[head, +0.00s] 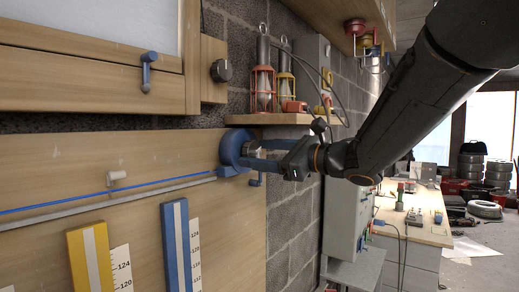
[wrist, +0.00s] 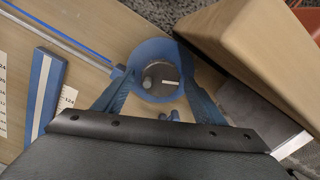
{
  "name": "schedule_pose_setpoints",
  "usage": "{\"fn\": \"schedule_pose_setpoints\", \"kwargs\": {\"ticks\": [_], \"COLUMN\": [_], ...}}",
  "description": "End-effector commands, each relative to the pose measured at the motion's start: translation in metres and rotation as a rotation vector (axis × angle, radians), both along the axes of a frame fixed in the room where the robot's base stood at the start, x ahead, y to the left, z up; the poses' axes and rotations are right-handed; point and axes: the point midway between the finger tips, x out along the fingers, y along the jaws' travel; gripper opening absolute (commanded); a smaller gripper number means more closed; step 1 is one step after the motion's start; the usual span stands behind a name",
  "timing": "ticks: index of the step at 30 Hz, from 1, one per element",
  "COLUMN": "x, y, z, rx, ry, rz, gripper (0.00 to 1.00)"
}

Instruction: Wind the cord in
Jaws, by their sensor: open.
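The blue round reel (head: 232,148) is mounted at the right end of the wooden panel. The wrist view shows its rim (wrist: 160,46) around a grey face with a small knob (wrist: 148,82) and a white mark. The blue cord (head: 80,195) runs along the panel above a grey conduit (head: 120,198), towards the reel. A whitish peg (head: 117,179) is just above the cord. My gripper (head: 256,156) is open in front of the reel. In the wrist view its blue fingers (wrist: 158,84) are on either side of the reel face; I cannot tell whether they touch it.
Yellow (head: 91,258) and blue (head: 182,248) upright bars with scales stand on the panel below the conduit. A wooden shelf (head: 280,119) with lamps is close above my gripper. A blue hook-like handle (head: 149,70) is on the upper cabinet.

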Motion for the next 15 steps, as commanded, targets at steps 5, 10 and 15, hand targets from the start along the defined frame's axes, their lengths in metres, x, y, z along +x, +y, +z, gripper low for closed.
{"fn": "schedule_pose_setpoints", "kwargs": {"ticks": [5,10,15], "x": [0.0014,0.0012,0.0012], "y": [0.0014,0.0015,0.0015], "z": [-0.0003,-0.0003,-0.0003], "rx": [0.001,0.001,0.001], "ry": [0.001,0.001,0.001], "rz": [-0.001,0.000,0.000], "gripper": [0.64,0.54,0.26]}}
